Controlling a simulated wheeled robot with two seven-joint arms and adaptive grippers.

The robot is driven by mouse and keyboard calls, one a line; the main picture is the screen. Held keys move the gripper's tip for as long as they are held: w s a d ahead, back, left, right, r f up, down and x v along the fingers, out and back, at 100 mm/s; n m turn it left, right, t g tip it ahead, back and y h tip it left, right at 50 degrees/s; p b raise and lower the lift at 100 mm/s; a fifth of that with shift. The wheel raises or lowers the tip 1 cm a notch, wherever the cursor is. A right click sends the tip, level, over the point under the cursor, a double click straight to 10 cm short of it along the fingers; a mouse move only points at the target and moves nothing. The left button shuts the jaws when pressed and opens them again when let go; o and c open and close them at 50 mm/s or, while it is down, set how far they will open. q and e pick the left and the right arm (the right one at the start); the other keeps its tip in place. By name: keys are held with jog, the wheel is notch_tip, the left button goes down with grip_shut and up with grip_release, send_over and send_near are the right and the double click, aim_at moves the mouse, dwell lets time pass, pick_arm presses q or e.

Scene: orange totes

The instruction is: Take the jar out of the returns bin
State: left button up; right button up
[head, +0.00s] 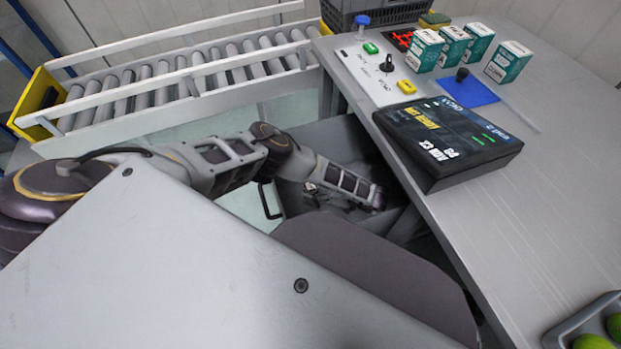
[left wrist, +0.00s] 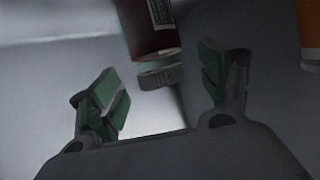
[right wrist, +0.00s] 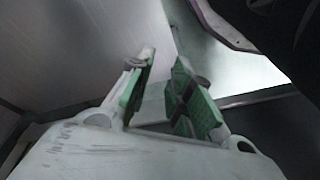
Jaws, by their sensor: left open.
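A dark jar (left wrist: 150,30) with a pale printed label and a grey ribbed lid (left wrist: 161,76) shows at the top middle of the left wrist view. My left gripper (left wrist: 158,82) is open, with its green-padded fingers on either side of the lid; I cannot tell whether either touches it. In the head view my left arm reaches down into a grey bin (head: 287,198) beside the bench, apparently the returns bin. The jar is hidden there. My right gripper (right wrist: 165,80) is open and empty in the right wrist view.
An orange object (left wrist: 309,35) stands at the right edge of the left wrist view. The bench (head: 560,190) overhangs the bin's right side and carries a black box (head: 445,140) near its edge, plus several green-white cartons (head: 508,62). A roller conveyor (head: 190,70) lies behind.

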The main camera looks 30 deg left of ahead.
pick_arm(q)
jog(key=shift+a+f, duration=0.3)
jog(key=shift+a, duration=0.15)
jog(key=shift+s+a+f+b, duration=0.1)
jog(key=shift+a+f+b, duration=0.1)
jog(key=shift+a+b, duration=0.3)
jog(key=shift+a, duration=0.1)
pick_arm(e)
jog(key=shift+w+a+r, duration=0.15)
jog(key=shift+r, duration=0.65)
jog(key=shift+f, duration=0.1)
pick_arm(q)
jog(key=c, duration=1.4)
jog(key=shift+r, duration=0.2)
